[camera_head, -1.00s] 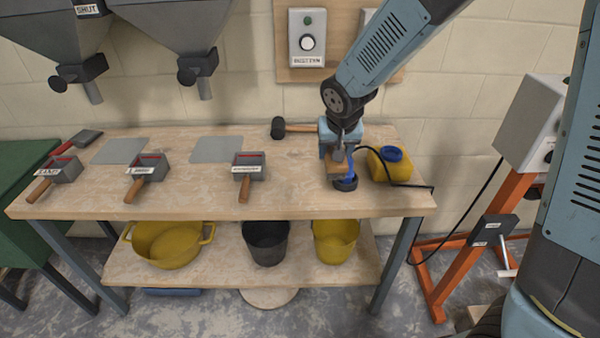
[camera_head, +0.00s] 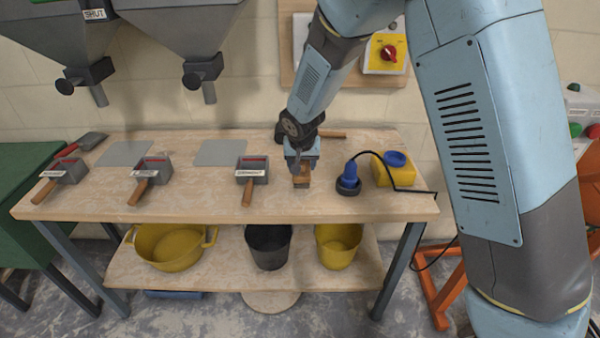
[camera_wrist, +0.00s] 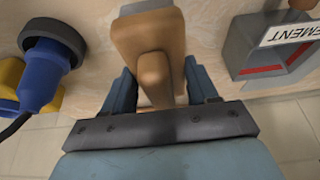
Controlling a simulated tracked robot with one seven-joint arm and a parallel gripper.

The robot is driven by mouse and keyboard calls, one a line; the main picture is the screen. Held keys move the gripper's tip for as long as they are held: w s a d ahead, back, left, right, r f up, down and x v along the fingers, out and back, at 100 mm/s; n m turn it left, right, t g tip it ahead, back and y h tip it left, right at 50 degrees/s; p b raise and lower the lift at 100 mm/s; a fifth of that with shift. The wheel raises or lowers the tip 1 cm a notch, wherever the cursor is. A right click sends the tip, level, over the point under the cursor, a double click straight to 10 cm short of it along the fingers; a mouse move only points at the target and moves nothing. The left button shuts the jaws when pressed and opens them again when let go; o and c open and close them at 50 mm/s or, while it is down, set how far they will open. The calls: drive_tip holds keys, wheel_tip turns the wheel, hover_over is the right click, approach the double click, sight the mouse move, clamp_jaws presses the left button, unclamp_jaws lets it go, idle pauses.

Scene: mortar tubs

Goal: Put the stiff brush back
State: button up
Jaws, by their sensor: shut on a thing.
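The stiff brush (camera_head: 301,178) has a wooden body, and its bristles are hidden from the head view. My gripper (camera_head: 300,162) is shut on it, just above the right half of the bench top. In the wrist view, the brush's tan wooden body (camera_wrist: 150,40) sits between the two blue fingers of my gripper (camera_wrist: 160,85). I cannot tell whether the brush touches the bench.
A blue tool with a black ring base (camera_head: 348,180) stands right of the brush, near a yellow container (camera_head: 392,170). A cement scoop (camera_head: 252,171) lies to the left. A mallet lies behind my gripper. Buckets stand on the lower shelf (camera_head: 200,270).

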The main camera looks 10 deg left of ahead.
drive_tip(key=shift+w+a+f, duration=0.1)
drive_tip(key=shift+a+f, duration=0.2)
drive_tip(key=shift+f, duration=0.15)
wheel_tip(320, 180, down, 3)
drive_tip(key=shift+r, duration=0.1)
drive_tip(key=o, duration=0.9)
drive_tip(key=shift+o, duration=0.2)
drive_tip(key=v, duration=1.2)
drive_tip(key=shift+d, duration=0.1)
